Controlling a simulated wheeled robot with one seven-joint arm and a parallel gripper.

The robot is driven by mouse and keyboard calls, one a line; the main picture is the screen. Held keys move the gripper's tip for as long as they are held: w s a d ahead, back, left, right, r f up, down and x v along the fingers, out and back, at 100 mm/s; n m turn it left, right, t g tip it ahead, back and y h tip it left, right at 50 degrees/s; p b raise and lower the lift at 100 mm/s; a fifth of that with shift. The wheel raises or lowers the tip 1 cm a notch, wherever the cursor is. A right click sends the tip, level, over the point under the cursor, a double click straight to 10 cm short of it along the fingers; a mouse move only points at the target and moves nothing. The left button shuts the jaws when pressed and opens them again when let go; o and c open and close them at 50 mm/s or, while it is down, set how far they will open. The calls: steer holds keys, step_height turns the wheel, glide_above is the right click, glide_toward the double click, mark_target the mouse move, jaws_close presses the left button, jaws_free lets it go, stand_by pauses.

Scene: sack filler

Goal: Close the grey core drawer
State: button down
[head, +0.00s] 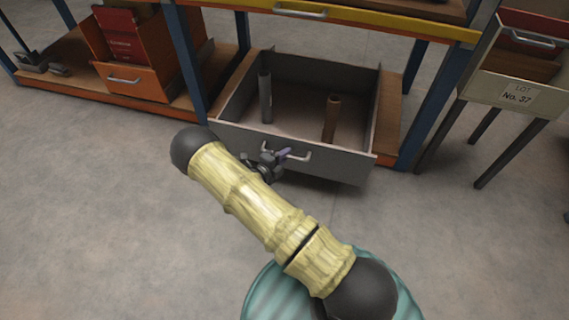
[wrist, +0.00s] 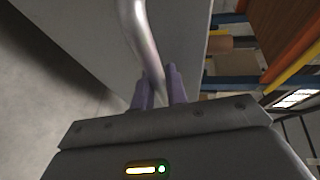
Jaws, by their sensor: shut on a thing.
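The grey core drawer (head: 345,163) is pulled open under the yellow-edged shelf in the head view. Two upright tubes stand inside it, a grey one (head: 265,97) and a brown one (head: 331,118). Its front panel also fills much of the wrist view (wrist: 85,40). A metal bar handle (head: 298,153) is fixed to the front and shows in the wrist view (wrist: 140,35). My gripper (head: 283,154) is at the handle's left part. Its purple fingers (wrist: 160,88) are shut on the handle, one on each side of the bar.
An orange drawer unit (head: 140,82) with red contents stands at the left on the low wooden shelf. A cabinet on legs labelled LOT No. 37 (head: 517,92) stands at the right. Blue posts (head: 186,62) flank the grey drawer. The concrete floor (head: 90,220) in front is clear.

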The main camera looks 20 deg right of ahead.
steer(key=w+d+b, duration=0.1)
steer(key=w+d, duration=0.4)
steer(key=w, duration=0.4)
steer(key=w+d+b, duration=0.1)
steer(key=w+d, duration=0.5)
steer(key=w, duration=0.3)
steer(key=shift+w+d, duration=0.1)
steer(key=shift+d, duration=0.05)
steer(key=c, duration=1.5)
jaws_free()
steer(key=shift+o, duration=0.5)
steer(key=shift+w+r, duration=0.1)
